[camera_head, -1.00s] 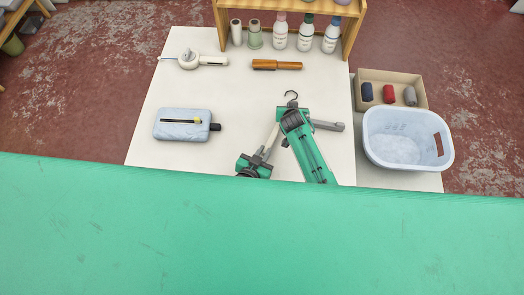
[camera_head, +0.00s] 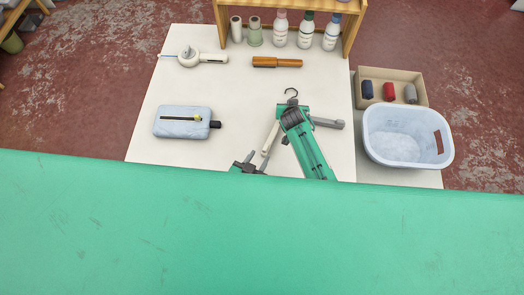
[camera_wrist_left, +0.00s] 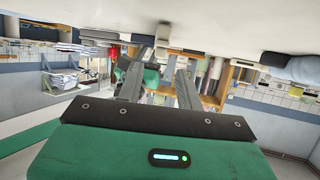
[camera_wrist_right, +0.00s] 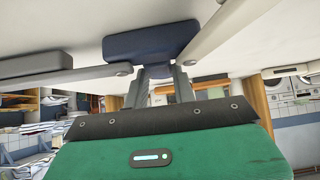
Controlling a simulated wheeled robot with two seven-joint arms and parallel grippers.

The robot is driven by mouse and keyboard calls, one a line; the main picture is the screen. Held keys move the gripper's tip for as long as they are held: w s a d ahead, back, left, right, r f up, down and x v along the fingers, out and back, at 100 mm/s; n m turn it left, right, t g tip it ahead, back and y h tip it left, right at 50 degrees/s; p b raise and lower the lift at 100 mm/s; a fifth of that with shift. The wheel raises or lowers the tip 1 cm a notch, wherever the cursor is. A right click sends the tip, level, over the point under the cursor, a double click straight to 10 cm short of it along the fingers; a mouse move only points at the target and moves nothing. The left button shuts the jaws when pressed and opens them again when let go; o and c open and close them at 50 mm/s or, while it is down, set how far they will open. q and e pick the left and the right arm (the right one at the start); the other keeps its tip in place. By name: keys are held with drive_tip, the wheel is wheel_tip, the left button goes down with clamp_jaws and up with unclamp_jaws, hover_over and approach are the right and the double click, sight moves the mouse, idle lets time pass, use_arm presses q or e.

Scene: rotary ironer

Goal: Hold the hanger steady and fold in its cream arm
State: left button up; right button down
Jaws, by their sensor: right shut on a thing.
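In the right wrist view the navy hub (camera_wrist_right: 150,44) sits between the cream arm (camera_wrist_right: 232,30) and grey arm (camera_wrist_right: 38,68). My right gripper (camera_wrist_right: 159,76) is shut on the hub; from above it covers most of it. My left gripper (camera_head: 260,157) is open and empty, just on the near side of the cream arm's free end, fingers apart in the left wrist view (camera_wrist_left: 158,68).
A blue-grey pad (camera_head: 182,122) lies left. A white tool (camera_head: 200,59) and brown-handled brush (camera_head: 277,63) lie behind. A shelf with bottles stands at the back. A pale basket (camera_head: 405,137) and a box (camera_head: 420,78) stand right. A green surface (camera_head: 250,230) fills the foreground.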

use_arm(q)
drive_tip(key=v, duration=0.7)
drive_tip(key=shift+c, duration=0.5)
